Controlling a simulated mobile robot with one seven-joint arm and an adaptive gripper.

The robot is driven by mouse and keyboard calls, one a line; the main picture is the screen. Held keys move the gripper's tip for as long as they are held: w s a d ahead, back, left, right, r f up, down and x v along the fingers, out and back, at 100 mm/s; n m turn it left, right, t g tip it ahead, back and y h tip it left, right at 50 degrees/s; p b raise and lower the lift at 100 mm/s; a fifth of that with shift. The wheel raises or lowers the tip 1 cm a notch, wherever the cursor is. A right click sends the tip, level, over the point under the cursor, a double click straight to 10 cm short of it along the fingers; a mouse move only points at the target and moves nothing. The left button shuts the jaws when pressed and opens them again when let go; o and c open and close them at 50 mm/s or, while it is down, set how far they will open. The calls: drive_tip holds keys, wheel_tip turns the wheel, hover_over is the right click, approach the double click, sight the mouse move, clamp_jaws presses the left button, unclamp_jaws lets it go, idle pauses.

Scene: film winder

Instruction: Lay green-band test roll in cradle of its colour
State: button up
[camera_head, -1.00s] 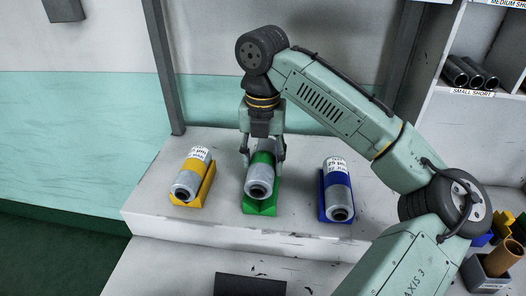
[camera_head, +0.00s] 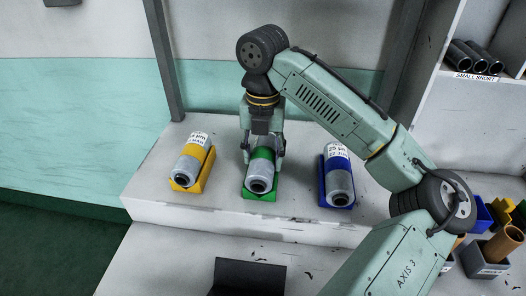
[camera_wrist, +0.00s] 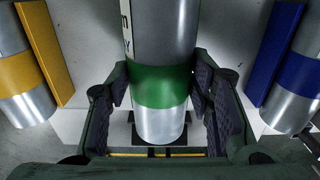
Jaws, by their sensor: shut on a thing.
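The green-band roll (camera_head: 261,173) is a grey cylinder with a green stripe. In the head view it lies lengthwise at the green cradle (camera_head: 258,196), its dark hollow end facing the camera. My gripper (camera_head: 262,152) reaches down from above and is shut on the roll. In the wrist view the dark fingers (camera_wrist: 163,85) stand on both sides of the green band (camera_wrist: 160,86). The cradle shows under and beside the roll in the head view. Whether the roll rests fully on its bottom cannot be told.
A yellow-band roll (camera_head: 194,157) lies in a yellow cradle (camera_head: 180,187) to the left. A blue-band roll (camera_head: 339,178) lies in a blue cradle (camera_head: 324,187) to the right. A shelf with dark tubes (camera_head: 474,56) and several small bins (camera_head: 484,266) stand at the right.

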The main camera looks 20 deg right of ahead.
drive_tip(key=shift+f, duration=0.15)
drive_tip(key=shift+f, duration=0.4)
drive_tip(key=o, duration=1.5)
wheel_tip(320, 180, up, 12)
